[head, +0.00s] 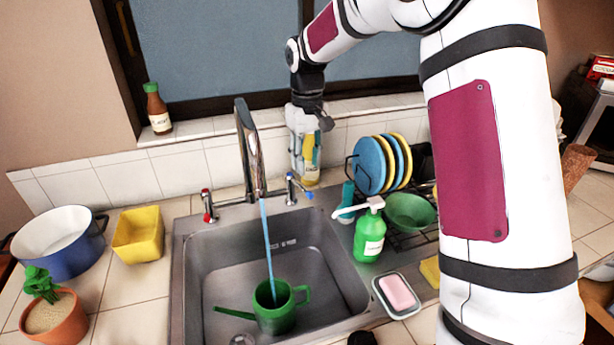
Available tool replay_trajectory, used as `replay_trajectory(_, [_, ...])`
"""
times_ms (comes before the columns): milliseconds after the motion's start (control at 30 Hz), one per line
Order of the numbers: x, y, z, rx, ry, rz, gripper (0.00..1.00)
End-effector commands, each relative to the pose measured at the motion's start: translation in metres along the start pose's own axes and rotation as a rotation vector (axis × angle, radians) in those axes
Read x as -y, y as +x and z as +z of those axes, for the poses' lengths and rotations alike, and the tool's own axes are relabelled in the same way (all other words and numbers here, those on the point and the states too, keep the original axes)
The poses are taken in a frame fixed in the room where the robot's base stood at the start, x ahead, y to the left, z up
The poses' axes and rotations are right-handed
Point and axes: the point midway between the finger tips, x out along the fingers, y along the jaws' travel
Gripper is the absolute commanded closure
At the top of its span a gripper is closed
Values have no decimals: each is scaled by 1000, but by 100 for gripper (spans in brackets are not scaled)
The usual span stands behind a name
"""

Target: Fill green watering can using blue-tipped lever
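The green watering can (276,312) stands upright in the sink, with its spout pointing left. A blue water stream (267,240) runs from the tap (250,150) down into the can's open top. The blue-tipped lever (291,188) is at the right of the tap, its blue tip pointing right. The red-tipped lever (208,205) is at the left. My gripper (312,120) is above and behind the blue-tipped lever, apart from it, in front of the window sill. Its fingers are small and overlap a bottle, so their opening is unclear. The water level inside the can is not visible.
A yellow-labelled bottle (309,160) stands behind the blue-tipped lever, below my gripper. A green soap dispenser (369,235), a soap dish (413,310) and a dish rack with plates (368,165) are right of the sink. A yellow container (138,235) and blue pot (62,258) stand left.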

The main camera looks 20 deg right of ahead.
Motion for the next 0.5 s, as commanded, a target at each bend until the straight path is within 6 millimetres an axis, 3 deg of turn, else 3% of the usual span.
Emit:
replay_trajectory(200, [0, -30, -1, -3, 0, 0, 68])
replay_trajectory(500, [0, -38, 0, 0, 0, 0, 68])
